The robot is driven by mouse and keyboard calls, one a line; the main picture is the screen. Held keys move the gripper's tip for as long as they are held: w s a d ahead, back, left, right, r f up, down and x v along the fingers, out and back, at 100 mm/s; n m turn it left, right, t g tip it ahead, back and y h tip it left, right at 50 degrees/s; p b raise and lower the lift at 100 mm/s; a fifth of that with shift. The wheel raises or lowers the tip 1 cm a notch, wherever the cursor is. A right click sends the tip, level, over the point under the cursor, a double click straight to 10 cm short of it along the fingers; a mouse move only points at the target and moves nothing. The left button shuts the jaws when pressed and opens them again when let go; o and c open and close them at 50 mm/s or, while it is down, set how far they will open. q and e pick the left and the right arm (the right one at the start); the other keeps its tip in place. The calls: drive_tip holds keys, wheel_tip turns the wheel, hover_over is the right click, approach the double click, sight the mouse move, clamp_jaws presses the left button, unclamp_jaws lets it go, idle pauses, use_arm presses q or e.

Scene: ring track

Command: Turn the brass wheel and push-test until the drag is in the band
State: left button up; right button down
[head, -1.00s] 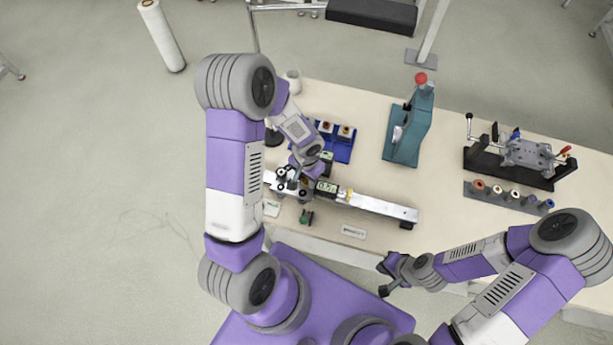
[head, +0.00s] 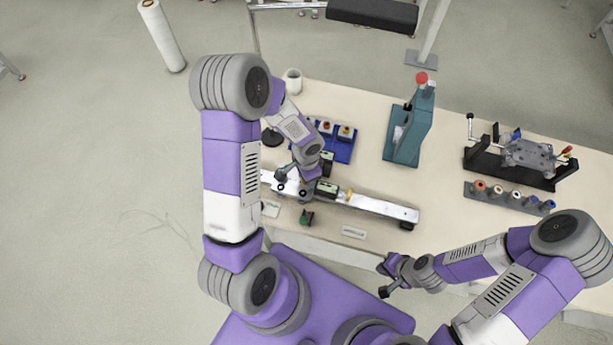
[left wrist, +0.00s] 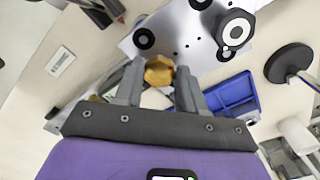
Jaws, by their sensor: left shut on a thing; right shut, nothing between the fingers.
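The brass wheel (left wrist: 159,70) sits between the fingers of my left gripper (left wrist: 158,88) in the left wrist view, beside a pale metal plate (left wrist: 180,38) with dark round rollers. In the head view my left gripper (head: 293,178) is over the left part of a long metal track (head: 378,206), and the wheel is hidden there. A small readout box (head: 326,188) stands by the track; its figures cannot be read. My right gripper (head: 386,279) is shut and empty, off the table's front edge.
A blue tray (head: 337,149) with small parts lies behind the track. A teal press (head: 409,135), a dark fixture (head: 510,160) and a row of coloured rings (head: 508,196) stand to the right.

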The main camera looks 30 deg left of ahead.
use_arm(q)
drive_tip(key=shift+m, duration=0.5)
drive_tip(key=o, duration=1.1)
drive_tip(key=shift+c, duration=0.2)
drive_tip(key=shift+r, duration=0.1)
wheel_tip(320, 180, up, 8)
drive_tip(key=shift+f+p, duration=0.25)
drive_tip(key=shift+p, duration=0.45)
